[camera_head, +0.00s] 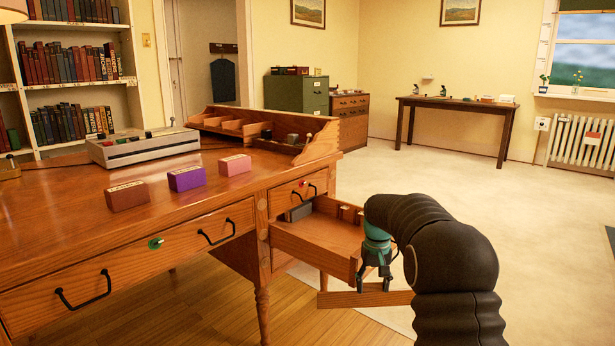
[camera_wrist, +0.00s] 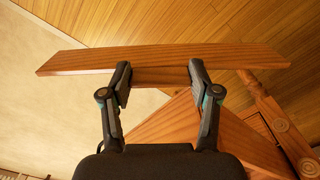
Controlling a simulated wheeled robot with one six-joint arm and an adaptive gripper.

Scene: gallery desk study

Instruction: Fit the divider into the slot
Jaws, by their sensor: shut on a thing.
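The divider is a thin wooden board (camera_head: 338,299). My gripper (camera_head: 374,284) is shut on it near its middle and holds it level in the air, outside and in front of the open drawer (camera_head: 310,243). In the wrist view, the divider (camera_wrist: 160,56) runs across the picture beyond both fingers of my gripper (camera_wrist: 160,75). The drawer is pulled out of the desk's right side. Small upright wooden pieces (camera_head: 345,212) show along its inner far side. My arm hides part of the drawer's right end, and I cannot make out the slot.
The desk (camera_head: 100,225) bears a brown block (camera_head: 128,196), a purple block (camera_head: 187,179) and a pink block (camera_head: 234,165). A grey item (camera_head: 299,212) lies inside the open drawer. The floor at right is clear.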

